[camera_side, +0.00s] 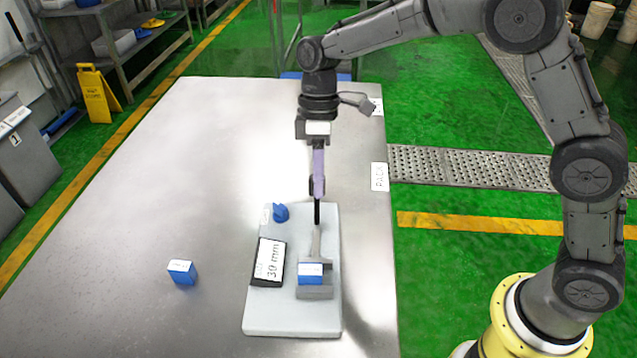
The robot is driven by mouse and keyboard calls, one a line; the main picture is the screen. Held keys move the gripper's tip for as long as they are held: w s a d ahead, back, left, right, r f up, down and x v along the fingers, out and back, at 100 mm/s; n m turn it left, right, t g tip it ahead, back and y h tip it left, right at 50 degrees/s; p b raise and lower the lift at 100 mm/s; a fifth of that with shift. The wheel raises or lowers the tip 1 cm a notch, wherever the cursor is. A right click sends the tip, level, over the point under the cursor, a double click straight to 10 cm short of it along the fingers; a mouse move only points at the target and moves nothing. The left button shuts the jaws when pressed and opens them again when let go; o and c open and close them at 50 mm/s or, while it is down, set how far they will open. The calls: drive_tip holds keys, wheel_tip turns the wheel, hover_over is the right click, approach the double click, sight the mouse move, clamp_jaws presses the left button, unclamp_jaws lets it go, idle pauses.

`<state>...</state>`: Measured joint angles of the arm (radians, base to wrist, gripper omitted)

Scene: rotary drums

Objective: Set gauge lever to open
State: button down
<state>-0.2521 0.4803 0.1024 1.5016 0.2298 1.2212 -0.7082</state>
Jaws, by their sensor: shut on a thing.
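My gripper (317,217) points straight down over the far half of a pale board (290,322). Its fingertips are shut on the upper end of the gauge lever (315,243), a slim grey bar. The lever runs down to a grey gauge body (315,292) on the board. A blue block with a white top (310,274) sits at the gauge body. The fingers hide the lever's tip, and the exact grip is too small to make out.
A dark-framed card reading "39 mm" (269,262) lies left of the gauge. A blue knob-like piece (281,212) is at the board's far left. Another blue block with a white top (182,272) stands on the metal table (150,200). The table's left side is mostly clear.

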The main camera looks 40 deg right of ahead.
drive_tip(key=shift+w+d+f, duration=0.1)
drive_tip(key=shift+w+d, duration=0.15)
drive_tip(key=shift+w, duration=0.05)
drive_tip(key=shift+s+d+f, duration=0.1)
drive_tip(key=shift+f, duration=0.2)
idle(0.6)
drive_tip(key=c, duration=1)
unclamp_jaws()
drive_tip(key=o, duration=0.3)
drive_tip(key=shift+r, duration=0.2)
drive_tip(key=shift+r, duration=0.1)
drive_tip(key=v, duration=1.3)
drive_tip(key=shift+r, duration=0.25)
